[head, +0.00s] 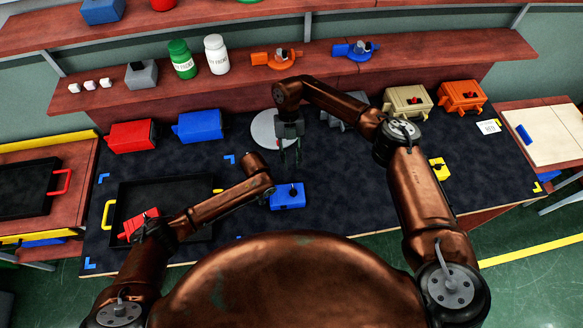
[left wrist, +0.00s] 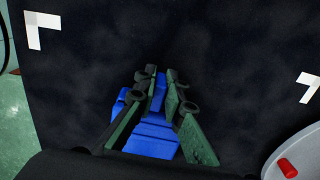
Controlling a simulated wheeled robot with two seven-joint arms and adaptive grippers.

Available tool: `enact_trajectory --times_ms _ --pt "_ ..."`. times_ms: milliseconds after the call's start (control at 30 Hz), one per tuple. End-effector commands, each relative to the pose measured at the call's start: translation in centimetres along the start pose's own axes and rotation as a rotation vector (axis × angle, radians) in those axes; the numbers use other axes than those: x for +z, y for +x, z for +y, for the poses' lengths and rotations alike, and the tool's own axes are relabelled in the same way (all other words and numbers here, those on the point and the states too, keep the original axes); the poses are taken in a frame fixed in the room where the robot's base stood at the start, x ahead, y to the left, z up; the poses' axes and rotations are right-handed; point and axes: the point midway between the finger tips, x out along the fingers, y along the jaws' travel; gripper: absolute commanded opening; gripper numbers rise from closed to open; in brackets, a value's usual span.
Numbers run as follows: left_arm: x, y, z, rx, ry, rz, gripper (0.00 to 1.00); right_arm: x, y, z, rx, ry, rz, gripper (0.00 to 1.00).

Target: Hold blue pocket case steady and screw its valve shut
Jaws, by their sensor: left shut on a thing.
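The blue pocket case (head: 287,201) lies on the dark work mat, with a small dark knob-like part on its top. My left gripper (head: 270,191) reaches it from the left. In the left wrist view its green-sided fingers (left wrist: 160,112) are shut on the blue case (left wrist: 150,140), one finger on each side. My right gripper (head: 291,152) points down in front of the round grey disc (head: 268,126), with a gap between its fingers and nothing visible in it. In the left wrist view, a small red cylinder (left wrist: 288,167) lies on the grey disc; I cannot tell whether it is the valve.
A black tray (head: 165,187) with a red case (head: 138,224) is at the left of the mat. Red (head: 131,136) and blue (head: 199,126) cases stand behind it. A yellow case (head: 439,168) is at the right. Bottles and other cases stand on the shelf behind.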

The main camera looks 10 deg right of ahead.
Motion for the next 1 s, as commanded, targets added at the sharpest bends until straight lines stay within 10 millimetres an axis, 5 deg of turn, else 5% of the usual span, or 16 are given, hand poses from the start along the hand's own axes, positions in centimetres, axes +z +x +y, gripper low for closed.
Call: enact_trajectory --times_ms 367,400,667,1000 --pt "-0.03 -0.03 -0.02 0.0 0.0 0.001 0.0 0.0 -0.14 -0.01 0.0 0.0 0.0 0.25" --pt "-0.03 -0.03 -0.02 -0.001 0.0 0.001 0.12 0.0 -0.14 -0.01 0.0 0.0 0.0 0.25" --pt "-0.02 -0.02 -0.01 0.0 0.0 0.0 0.29 0.0 -0.12 0.0 0.0 0.0 0.0 0.25" --pt "-0.02 -0.34 -0.04 -0.001 0.0 0.001 0.3 0.0 -0.11 0.0 0.0 0.0 0.0 0.25"
